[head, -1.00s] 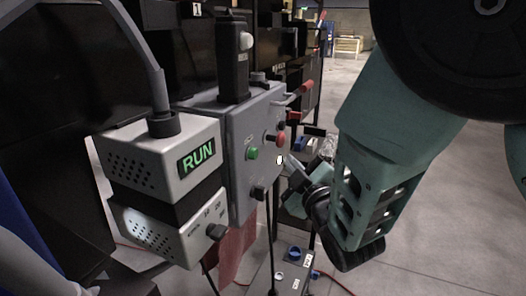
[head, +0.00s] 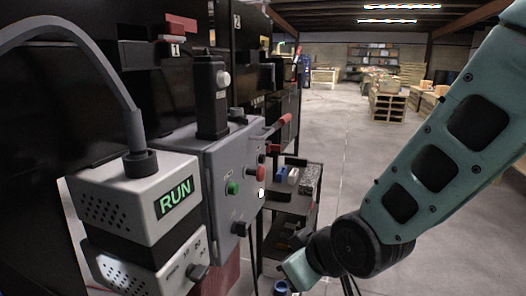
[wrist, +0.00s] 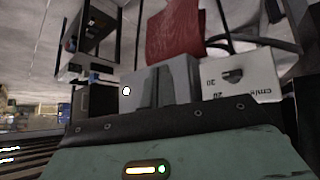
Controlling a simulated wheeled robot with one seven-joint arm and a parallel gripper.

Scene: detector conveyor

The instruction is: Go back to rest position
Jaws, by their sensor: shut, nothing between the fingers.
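My gripper (wrist: 170,88) shows in the wrist view as dark grey fingers, shut and empty, in front of a grey control box; its teal and black body fills the lower part of that view. In the head view my teal arm comes in from the right and bends at a dark joint at the lower middle; the fingertips are out of sight there. The control box (head: 218,178) stands left of the arm, with a green button, a red button and a red-handled lever. The arm is apart from its front.
A white unit (head: 135,200) with a green RUN display and a dial stands at the left. Dark cabinets (head: 45,110) rise behind. A shelf cart (head: 290,205) with small items stands behind the box. Open floor (head: 350,150) extends right toward pallets (head: 388,105).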

